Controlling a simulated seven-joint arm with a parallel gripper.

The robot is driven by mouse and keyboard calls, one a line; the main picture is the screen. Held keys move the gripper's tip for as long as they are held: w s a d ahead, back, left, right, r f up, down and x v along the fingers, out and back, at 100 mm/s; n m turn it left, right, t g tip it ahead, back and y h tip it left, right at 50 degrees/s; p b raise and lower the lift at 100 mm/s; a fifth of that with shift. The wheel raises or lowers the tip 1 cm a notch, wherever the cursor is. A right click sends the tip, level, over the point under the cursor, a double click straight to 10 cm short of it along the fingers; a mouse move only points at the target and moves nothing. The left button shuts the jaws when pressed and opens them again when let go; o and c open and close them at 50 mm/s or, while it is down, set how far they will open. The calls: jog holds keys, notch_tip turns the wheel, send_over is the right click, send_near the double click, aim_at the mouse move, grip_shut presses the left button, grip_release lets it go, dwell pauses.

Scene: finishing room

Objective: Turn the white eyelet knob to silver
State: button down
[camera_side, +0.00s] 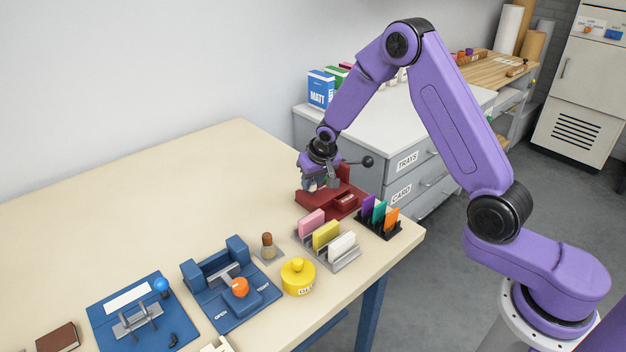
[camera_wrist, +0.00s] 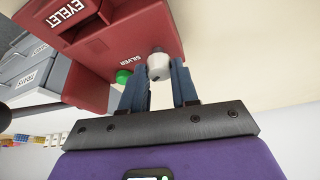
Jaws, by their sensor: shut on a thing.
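The red eyelet machine (camera_side: 347,208) stands near the far right corner of the table. In the wrist view its red body (camera_wrist: 112,45) fills the top, with the words EYELET and SILVER on it. The white eyelet knob (camera_wrist: 158,66) sticks out beside the word SILVER. My gripper (camera_wrist: 161,80) has its two blue fingers on either side of the knob and is shut on it. In the side view my gripper (camera_side: 318,184) is at the machine's left end and hides the knob. I cannot tell which setting the knob points to.
A green button (camera_wrist: 123,76) is close to the knob. The machine's lever with a dark ball (camera_side: 367,161) rises on its right. A rack of coloured cards (camera_side: 379,228), a grey card holder (camera_side: 345,262) and a yellow pot (camera_side: 298,280) stand nearer.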

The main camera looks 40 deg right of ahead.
jog(key=m+h, duration=0.1)
jog(key=m, duration=0.2)
jog(key=m+g+h, duration=0.1)
jog(key=m, duration=0.2)
jog(key=shift+a+f, duration=0.1)
jog(key=shift+a, duration=0.1)
jog(key=shift+m, duration=0.4)
jog(key=c, duration=0.8)
grip_release()
jog(key=shift+c, duration=0.2)
jog(key=shift+r, duration=0.4)
jog(key=v, duration=1.6)
jog(key=shift+a+r, duration=0.3)
jog(key=shift+a, duration=0.05)
